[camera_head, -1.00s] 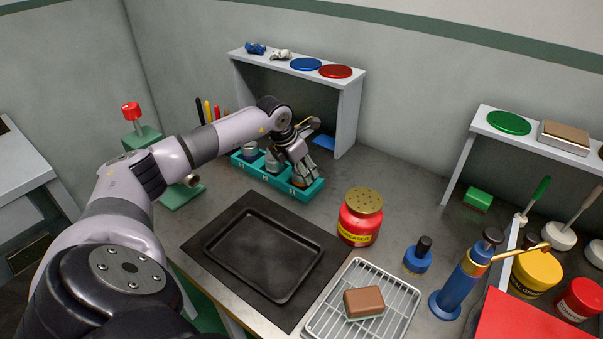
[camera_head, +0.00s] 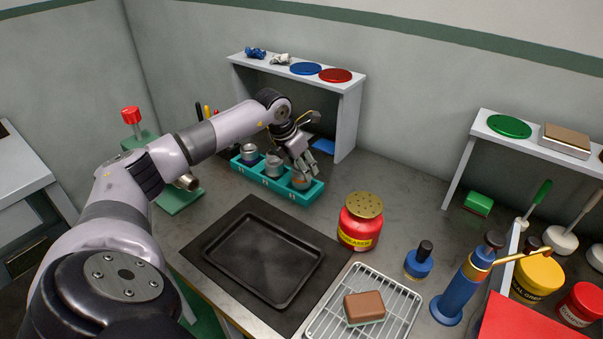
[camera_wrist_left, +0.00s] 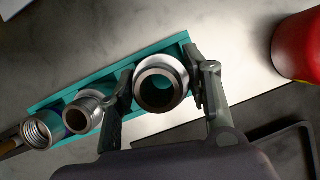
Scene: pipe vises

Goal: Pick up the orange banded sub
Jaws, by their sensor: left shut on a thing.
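The orange banded sub (camera_head: 300,183) is at the right-hand end of the teal rack (camera_head: 247,173), at the back of the bench. My left gripper (camera_head: 303,171) reaches down over it from above and is shut on it. In the left wrist view the sub (camera_wrist_left: 160,84) shows as a round, open metal end between the two fingers of the left gripper (camera_wrist_left: 163,92). The orange band is hidden there. I cannot tell whether the sub's base is clear of its slot. My right gripper is not in view.
Two other metal subs, one in the middle (camera_head: 273,163) and one at the left (camera_head: 249,153), stand in the rack. A grey shelf (camera_head: 346,110) rises behind. A red jar (camera_head: 360,222) and a black tray (camera_head: 263,258) are in front.

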